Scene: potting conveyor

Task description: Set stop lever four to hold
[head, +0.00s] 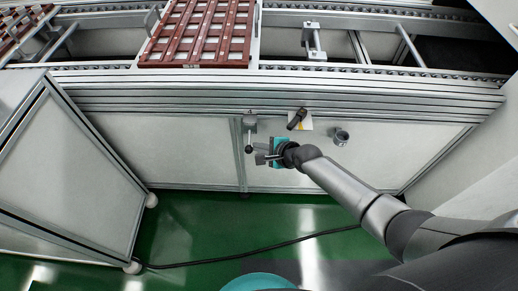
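A stop lever (249,136) with a grey mount and a dark ball knob hangs down from the front rail of the conveyor. Its number cannot be read. My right gripper (259,153) comes in from the right, just right of and slightly below the knob. Its grey fingers point left toward the lever and look spread apart, with nothing seen between them. I cannot tell whether a finger touches the knob. My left gripper is not in view.
A brown slotted tray (198,45) lies on the conveyor above. A white cabinet (70,170) stands left. A black cable (240,255) crosses the green floor.

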